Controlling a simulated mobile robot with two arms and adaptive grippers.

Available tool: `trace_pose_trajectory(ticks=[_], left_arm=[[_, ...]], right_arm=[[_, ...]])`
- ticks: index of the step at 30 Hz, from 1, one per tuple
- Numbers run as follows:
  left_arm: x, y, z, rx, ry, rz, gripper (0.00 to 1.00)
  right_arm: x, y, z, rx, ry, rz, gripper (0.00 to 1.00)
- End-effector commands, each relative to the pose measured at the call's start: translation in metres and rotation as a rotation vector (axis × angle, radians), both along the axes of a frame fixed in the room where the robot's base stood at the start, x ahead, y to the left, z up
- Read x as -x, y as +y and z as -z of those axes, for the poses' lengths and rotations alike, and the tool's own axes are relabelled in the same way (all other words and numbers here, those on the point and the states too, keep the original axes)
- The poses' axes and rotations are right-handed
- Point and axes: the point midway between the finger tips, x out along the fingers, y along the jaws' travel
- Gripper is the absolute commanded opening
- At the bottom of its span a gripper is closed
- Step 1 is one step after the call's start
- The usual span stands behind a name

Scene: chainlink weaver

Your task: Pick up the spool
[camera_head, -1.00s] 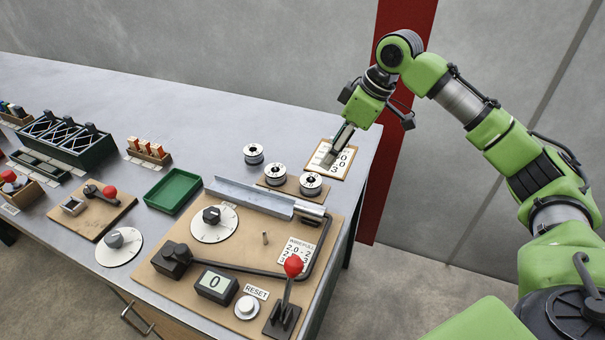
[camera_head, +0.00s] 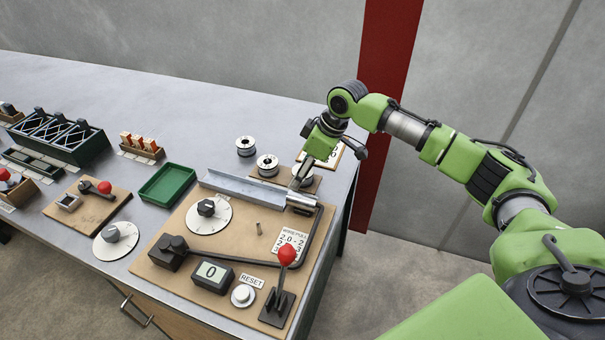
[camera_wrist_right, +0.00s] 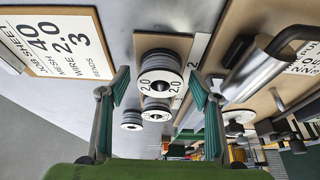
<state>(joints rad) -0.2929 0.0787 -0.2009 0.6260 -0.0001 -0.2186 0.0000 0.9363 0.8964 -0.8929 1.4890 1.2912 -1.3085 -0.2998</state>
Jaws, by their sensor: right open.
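Three silver-and-white wire spools are at the back right of the bench. One spool (camera_head: 246,146) stands alone, and a second (camera_head: 267,164) stands on a small brown board. The third (camera_head: 304,177) is partly hidden behind my right gripper (camera_head: 296,183). In the right wrist view, the nearest spool (camera_wrist_right: 160,70), marked 2.0, appears between the open, teal-padded fingers of my right gripper (camera_wrist_right: 158,84). Nothing is held, and I cannot tell whether the fingers touch it. The other two spools (camera_wrist_right: 156,109) (camera_wrist_right: 131,121) appear beyond it. My left gripper is not in view.
A job sheet (camera_wrist_right: 62,45) reading 40, 2.0 and 3 lies beside the spools. A metal channel (camera_head: 243,187) and the wire-pull board (camera_head: 236,240) with a red-knobbed lever (camera_head: 286,256) are in front. A green tray (camera_head: 167,185) is left. Bare bench lies behind.

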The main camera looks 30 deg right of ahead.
Motion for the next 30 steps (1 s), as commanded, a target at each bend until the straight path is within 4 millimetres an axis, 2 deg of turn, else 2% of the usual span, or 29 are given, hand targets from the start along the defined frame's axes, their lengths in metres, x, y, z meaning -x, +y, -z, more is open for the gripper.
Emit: trace_pose_trajectory(ticks=[6,12,22,26,30], left_arm=[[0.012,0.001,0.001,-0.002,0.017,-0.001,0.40],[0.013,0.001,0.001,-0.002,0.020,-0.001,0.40],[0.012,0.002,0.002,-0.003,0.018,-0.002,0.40],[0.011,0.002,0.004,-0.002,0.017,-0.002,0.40],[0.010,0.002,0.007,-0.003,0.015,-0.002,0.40]], right_arm=[[0.000,0.000,0.001,0.000,0.000,0.000,0.58],[0.000,0.000,0.001,0.000,0.000,0.000,0.07],[-0.001,0.000,-0.005,-0.001,-0.004,0.001,0.07],[-0.002,0.000,-0.023,-0.001,-0.005,-0.001,0.07],[-0.002,0.000,-0.052,-0.002,-0.007,0.000,0.07]])
